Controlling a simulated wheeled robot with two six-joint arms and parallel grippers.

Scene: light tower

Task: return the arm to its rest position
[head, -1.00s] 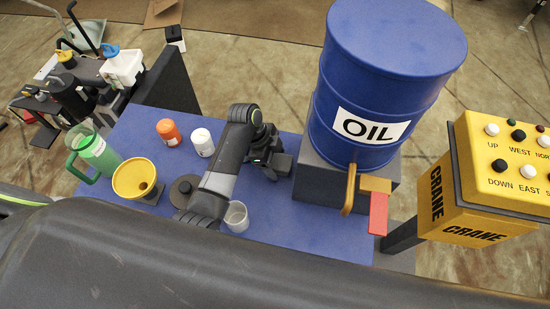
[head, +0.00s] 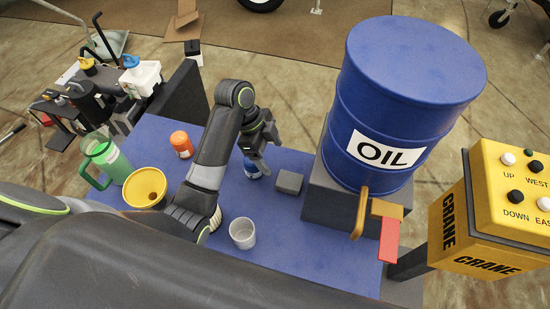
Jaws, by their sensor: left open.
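My left arm reaches over the blue table (head: 300,233) from the lower left and bends at a raised elbow. My left gripper (head: 262,160) hangs above the table with its jaws open. I see nothing held in it. A small blue item (head: 251,171) shows just below and beside the fingers, partly hidden by them. A dark grey block (head: 289,182) lies to the right of the gripper, apart from it. My right gripper is not in view.
A blue oil drum (head: 390,110) with a tap stands at right, beside the yellow crane box (head: 478,210).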

